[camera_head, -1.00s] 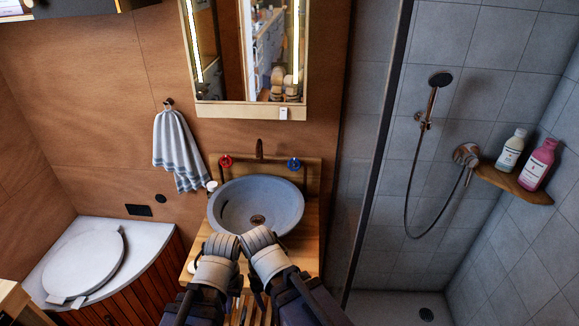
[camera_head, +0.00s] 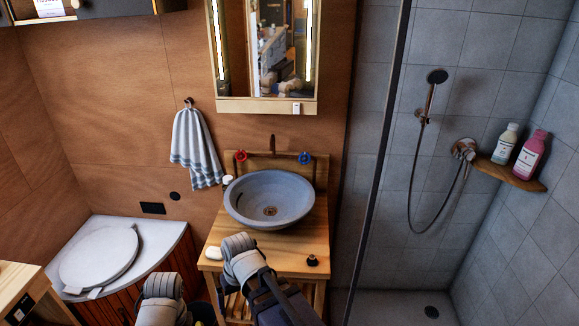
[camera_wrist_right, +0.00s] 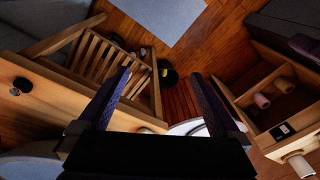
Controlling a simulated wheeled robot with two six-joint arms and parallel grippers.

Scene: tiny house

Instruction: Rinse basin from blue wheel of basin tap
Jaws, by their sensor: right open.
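The grey round basin (camera_head: 235,208) sits on a wooden stand (camera_head: 285,255) in the head view. The copper tap (camera_head: 272,146) rises behind it. The blue wheel (camera_head: 305,158) is right of the spout, on the wooden backboard, and the red wheel (camera_head: 240,156) is left of it. My right arm reaches in front of the stand's front edge, below and apart from the blue wheel. In the right wrist view my right gripper (camera_wrist_right: 158,76) is open with nothing between its fingers. Only a part of my left arm shows at the bottom; its gripper is hidden.
A glass shower edge (camera_head: 375,170) stands right of the stand. A striped towel (camera_head: 196,150) and the toilet lid (camera_head: 98,256) are at left. A mirror (camera_head: 265,105) hangs above the tap. A dark knob (camera_head: 312,260) stands at the stand's front right.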

